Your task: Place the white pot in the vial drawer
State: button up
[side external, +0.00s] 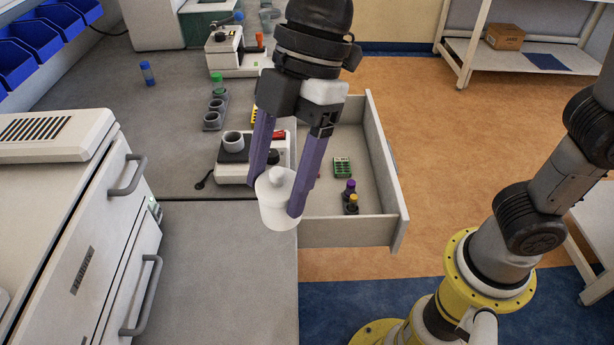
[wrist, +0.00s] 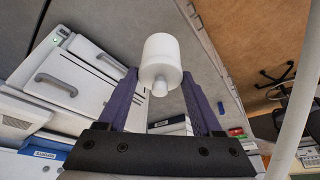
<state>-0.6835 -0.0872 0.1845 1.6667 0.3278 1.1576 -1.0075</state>
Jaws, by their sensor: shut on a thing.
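The white pot (side external: 276,212), a small cylinder with a knobbed lid, is held upright between the two purple fingers of my gripper (side external: 279,192). In the wrist view the pot (wrist: 160,52) sits between the fingertips (wrist: 159,76), its knob towards the camera. My gripper is shut on it. The vial drawer (side external: 348,232) stands open, just right of the pot in the side view. The pot appears over the bench edge beside the drawer's near left corner; its height is hard to judge. The drawer holds a green rack (side external: 342,167) and dark vials with purple and yellow caps (side external: 350,197).
A white balance-like device (side external: 232,172) with a grey cup (side external: 233,141) stands on the bench behind the pot. A grey vial holder (side external: 213,120) is farther back. A white cabinet (side external: 90,250) with handles is at left. Much of the drawer floor is clear.

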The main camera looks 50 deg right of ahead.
jog(key=w+d+m+t+h, duration=0.25)
jog(key=w+d+m, duration=0.75)
jog(key=w+d, duration=1)
jog(key=w+d+m+t+h, duration=0.25)
jog(key=d+m, duration=0.85)
jog(key=d, duration=2.2)
send_over(338, 153)
jog(key=shift+n+g, duration=0.3)
jog(key=shift+f, duration=23.4)
jog(key=shift+s+f, duration=0.1)
jog(key=shift+f, duration=1.3)
